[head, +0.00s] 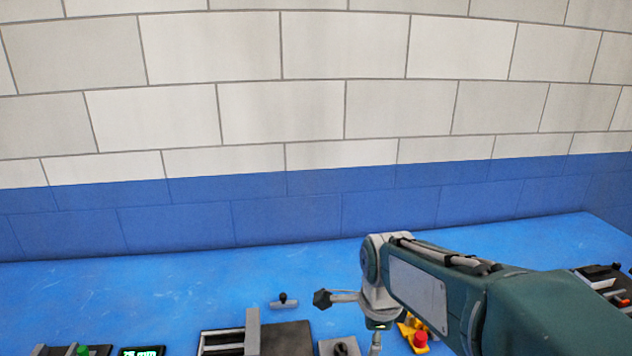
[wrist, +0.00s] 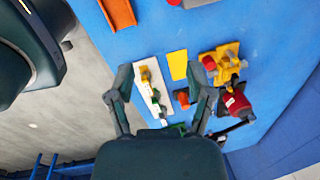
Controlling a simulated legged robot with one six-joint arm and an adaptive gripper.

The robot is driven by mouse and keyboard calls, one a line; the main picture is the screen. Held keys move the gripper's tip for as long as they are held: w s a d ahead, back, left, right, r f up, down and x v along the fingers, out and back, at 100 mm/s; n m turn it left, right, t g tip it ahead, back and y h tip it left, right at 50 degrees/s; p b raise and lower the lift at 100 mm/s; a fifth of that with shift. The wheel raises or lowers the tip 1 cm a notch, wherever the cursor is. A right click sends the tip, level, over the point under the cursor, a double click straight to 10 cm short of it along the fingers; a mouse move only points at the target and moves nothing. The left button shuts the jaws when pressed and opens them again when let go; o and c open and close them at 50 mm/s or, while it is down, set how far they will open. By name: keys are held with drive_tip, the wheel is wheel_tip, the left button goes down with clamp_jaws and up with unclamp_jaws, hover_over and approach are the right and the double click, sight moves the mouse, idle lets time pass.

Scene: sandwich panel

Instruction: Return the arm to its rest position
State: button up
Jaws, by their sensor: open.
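My arm (head: 415,285) reaches in from the lower right of the head view and bends down over the blue worktop. In the wrist view my gripper (wrist: 166,88) is open, its two dark fingers spread apart with nothing held between them. Beyond the fingers lie a white strip with small coloured parts (wrist: 150,88), a flat yellow plate (wrist: 177,65) and a small orange piece (wrist: 183,98). In the head view I cannot clearly make out the fingers.
The blue worktop (head: 170,290) is bare towards the back wall (head: 290,205). Along its front stand a dark grey fixture (head: 285,340), a small black-knobbed part (head: 284,301) and a red-and-yellow button unit (head: 420,339). More dark parts (head: 600,280) lie at the right.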

drive_tip(key=s+d+r+n+t, duration=0.2)
drive_tip(key=s+n, duration=0.5)
drive_tip(key=n, duration=0.2)
drive_tip(key=s+d+r+n+t, duration=0.2)
drive_tip(key=s+d+r+n, duration=0.1)
drive_tip(key=s+n, duration=0.4)
drive_tip(key=n, duration=0.2)
drive_tip(key=shift+s+d+n, duration=0.2)
drive_tip(key=shift+s+n, duration=0.1)
drive_tip(key=shift+s, duration=0.1)
